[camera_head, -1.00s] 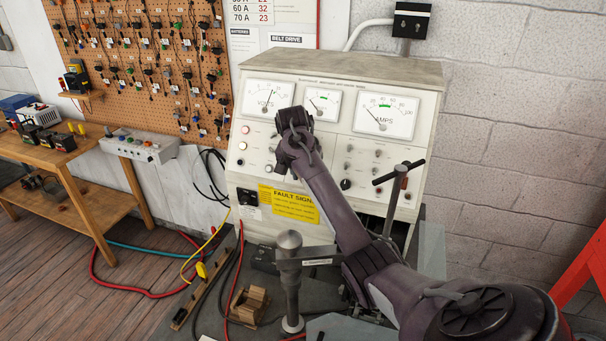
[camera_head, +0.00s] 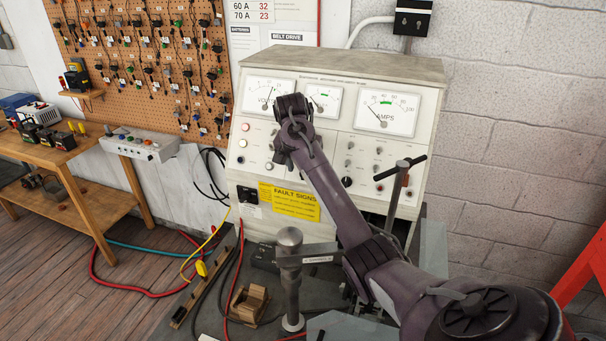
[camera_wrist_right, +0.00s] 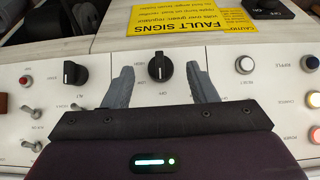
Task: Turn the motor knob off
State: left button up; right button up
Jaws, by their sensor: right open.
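The grey test bench (camera_head: 345,67) with dial gauges stands against the wall. My right arm reaches across its front panel, and my right gripper (camera_head: 281,156) is close to the panel. In the right wrist view my right gripper (camera_wrist_right: 159,74) is open, its two grey fingers on either side of a black knob (camera_wrist_right: 160,67) with a white pointer mark. A gap shows between each finger and the knob. The label beside it appears to read OFF, upside down in this view. In the head view my arm hides this knob. My left gripper is not in view.
A second black knob (camera_wrist_right: 75,73) and toggle switches (camera_wrist_right: 26,111) are beside one finger. Push buttons and coloured lamps (camera_wrist_right: 314,99) are on the other side. A yellow fault sign (camera_head: 290,201) is below. A T-handled post (camera_head: 398,180) stands in front of the panel.

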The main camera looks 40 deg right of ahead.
jog(key=v, duration=0.5)
jog(key=shift+a+r, duration=0.1)
jog(key=shift+r, duration=0.05)
dwell(0.3)
